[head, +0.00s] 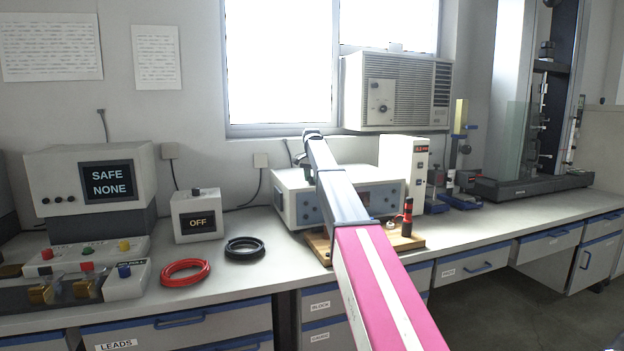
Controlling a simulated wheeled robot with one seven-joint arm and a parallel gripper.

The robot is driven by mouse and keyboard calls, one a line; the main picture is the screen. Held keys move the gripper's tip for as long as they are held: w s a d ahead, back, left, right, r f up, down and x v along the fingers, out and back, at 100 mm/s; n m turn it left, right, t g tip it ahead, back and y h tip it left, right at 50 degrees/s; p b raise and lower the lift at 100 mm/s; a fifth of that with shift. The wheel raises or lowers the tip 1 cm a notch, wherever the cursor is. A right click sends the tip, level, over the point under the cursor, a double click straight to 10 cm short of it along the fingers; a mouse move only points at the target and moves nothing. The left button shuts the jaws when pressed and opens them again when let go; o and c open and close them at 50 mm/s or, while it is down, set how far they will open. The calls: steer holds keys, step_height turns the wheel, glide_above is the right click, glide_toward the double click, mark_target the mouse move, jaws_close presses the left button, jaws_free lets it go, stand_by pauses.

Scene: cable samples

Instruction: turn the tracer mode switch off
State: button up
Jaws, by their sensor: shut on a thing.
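No label reading "tracer" can be made out. A small white box (198,215) left of centre has a display (201,223) reading "OFF" and a small dark part (195,191) on top. My arm reaches up across the picture to in front of this instrument. Its far end bends away, and my gripper's fingers are hidden, so I cannot see what they touch.
A red cable coil (185,272) and a black coil (244,248) lie on the bench. A tester (92,178) reading "SAFE NONE" stands left. The bench front edge is close.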

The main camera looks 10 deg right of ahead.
steer(key=n, duration=0.4)
steer(key=shift+n, duration=2.1)
steer(key=o, duration=0.9)
steer(key=shift+r, duration=0.1)
step_height(320, 180, up, 11)
steer(key=shift+f, duration=0.15)
